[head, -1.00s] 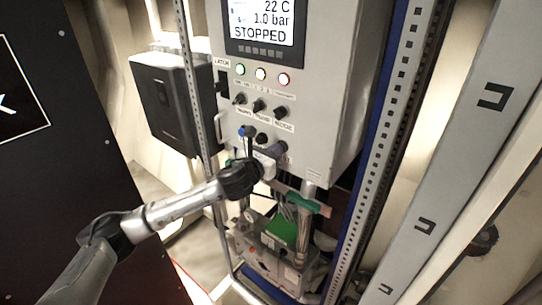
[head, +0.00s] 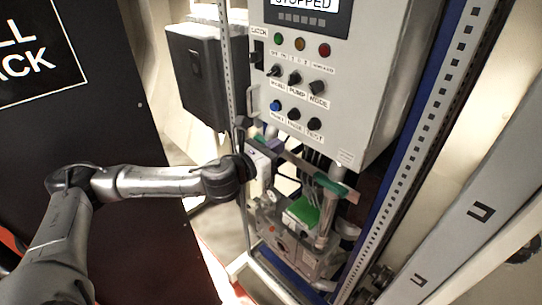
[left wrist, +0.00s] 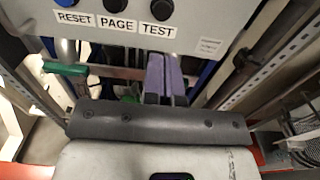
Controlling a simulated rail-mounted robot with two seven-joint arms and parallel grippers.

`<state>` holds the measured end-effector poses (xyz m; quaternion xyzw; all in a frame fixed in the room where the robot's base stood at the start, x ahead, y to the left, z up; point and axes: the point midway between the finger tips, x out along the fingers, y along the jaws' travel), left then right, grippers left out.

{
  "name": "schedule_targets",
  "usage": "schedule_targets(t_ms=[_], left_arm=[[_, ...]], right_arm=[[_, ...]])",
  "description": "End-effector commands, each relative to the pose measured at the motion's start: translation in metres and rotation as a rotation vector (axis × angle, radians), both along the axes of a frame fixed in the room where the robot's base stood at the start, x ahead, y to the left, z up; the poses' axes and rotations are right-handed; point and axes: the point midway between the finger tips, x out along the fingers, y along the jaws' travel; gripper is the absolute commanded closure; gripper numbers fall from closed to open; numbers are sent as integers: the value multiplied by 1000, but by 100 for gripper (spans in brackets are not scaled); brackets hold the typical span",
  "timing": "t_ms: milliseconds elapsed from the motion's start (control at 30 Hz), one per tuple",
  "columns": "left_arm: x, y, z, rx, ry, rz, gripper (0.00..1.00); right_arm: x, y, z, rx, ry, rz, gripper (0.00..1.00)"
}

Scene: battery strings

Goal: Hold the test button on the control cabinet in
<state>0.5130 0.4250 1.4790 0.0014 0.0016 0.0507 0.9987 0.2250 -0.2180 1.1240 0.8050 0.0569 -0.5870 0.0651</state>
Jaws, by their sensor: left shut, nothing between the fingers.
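The grey control cabinet (head: 375,75) stands in the upper middle of the head view. Its bottom row has a blue RESET button (head: 275,106), a black PAGE button (head: 294,114) and a black TEST button (head: 314,124). In the left wrist view the TEST button (left wrist: 162,9) is at the top, with its label below it. My left gripper (head: 273,145) is just below and left of the button row in the head view. Its purple fingers (left wrist: 165,77) are shut and empty, below the TEST label in the wrist view, and apart from the button. My right gripper is not in view.
Lamps, switches and a screen reading STOPPED (head: 305,5) are above the buttons. A green-handled bar (head: 335,186) and pump equipment (head: 290,235) sit below the cabinet. A perforated post (head: 228,70) and a black box (head: 195,75) stand left.

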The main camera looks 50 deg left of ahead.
Motion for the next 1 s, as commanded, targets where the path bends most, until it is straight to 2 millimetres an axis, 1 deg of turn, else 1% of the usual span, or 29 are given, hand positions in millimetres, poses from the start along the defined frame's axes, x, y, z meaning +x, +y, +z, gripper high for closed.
schedule_targets(t_ms=[33, 300, 1000], left_arm=[[-4, 0, -2, 6, 2, -1, 100], [-15, -3, 0, 2, 0, -3, 100], [-16, -3, 1, 1, -2, -4, 100]], right_arm=[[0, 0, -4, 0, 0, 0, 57], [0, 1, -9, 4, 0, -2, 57], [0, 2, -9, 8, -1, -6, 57]])
